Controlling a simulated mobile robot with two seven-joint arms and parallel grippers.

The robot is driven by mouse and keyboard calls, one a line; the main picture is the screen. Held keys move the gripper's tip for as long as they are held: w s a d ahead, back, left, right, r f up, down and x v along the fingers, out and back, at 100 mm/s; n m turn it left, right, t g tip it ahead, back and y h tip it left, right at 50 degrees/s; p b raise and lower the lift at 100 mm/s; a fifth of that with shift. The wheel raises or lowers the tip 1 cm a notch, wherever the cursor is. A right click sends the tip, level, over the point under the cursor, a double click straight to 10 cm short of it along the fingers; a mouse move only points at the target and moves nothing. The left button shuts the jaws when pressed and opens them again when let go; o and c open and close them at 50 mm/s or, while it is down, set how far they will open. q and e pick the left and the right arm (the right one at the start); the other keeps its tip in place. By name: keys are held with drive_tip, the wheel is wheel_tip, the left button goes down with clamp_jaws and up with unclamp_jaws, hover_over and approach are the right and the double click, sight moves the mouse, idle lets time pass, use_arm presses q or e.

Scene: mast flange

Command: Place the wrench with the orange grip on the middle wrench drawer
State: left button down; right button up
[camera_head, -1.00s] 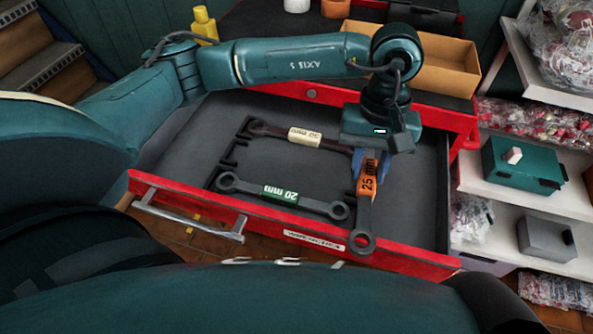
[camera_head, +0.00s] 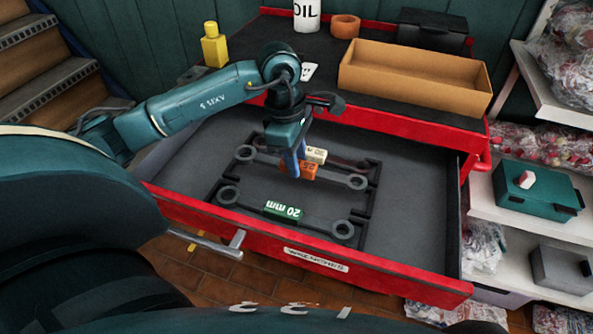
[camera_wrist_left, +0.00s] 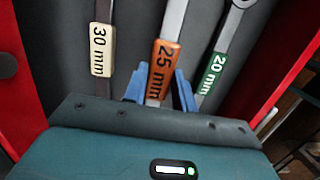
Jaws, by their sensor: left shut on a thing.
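The wrench with the orange 25 mm grip (camera_head: 303,170) is held by my left gripper (camera_head: 299,174), whose blue fingers are shut on it. It lies lengthwise across the open drawer (camera_head: 420,200), between two other wrenches. The orange grip also shows in the left wrist view (camera_wrist_left: 164,66), between the blue fingers (camera_wrist_left: 160,90). The wrench with the cream 30 mm grip (camera_head: 316,155) is behind it, and the wrench with the green 20 mm grip (camera_head: 283,211) is in front. I cannot tell whether the held wrench touches the rack. My right gripper is not in view.
A black rack (camera_head: 374,185) inside the drawer surrounds the wrenches. On the cabinet top are a cardboard tray (camera_head: 415,85), an oil can (camera_head: 306,14) and an orange roll (camera_head: 345,26). The drawer's right part is bare. Shelves with bagged goods stand at right.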

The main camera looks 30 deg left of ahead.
use_arm(q)
wheel_tip(320, 180, down, 4)
drive_tip(key=shift+r, duration=0.1)
drive_tip(key=shift+f, duration=0.2)
drive_tip(key=c, duration=1.1)
unclamp_jaws()
drive_tip(key=shift+r, duration=0.1)
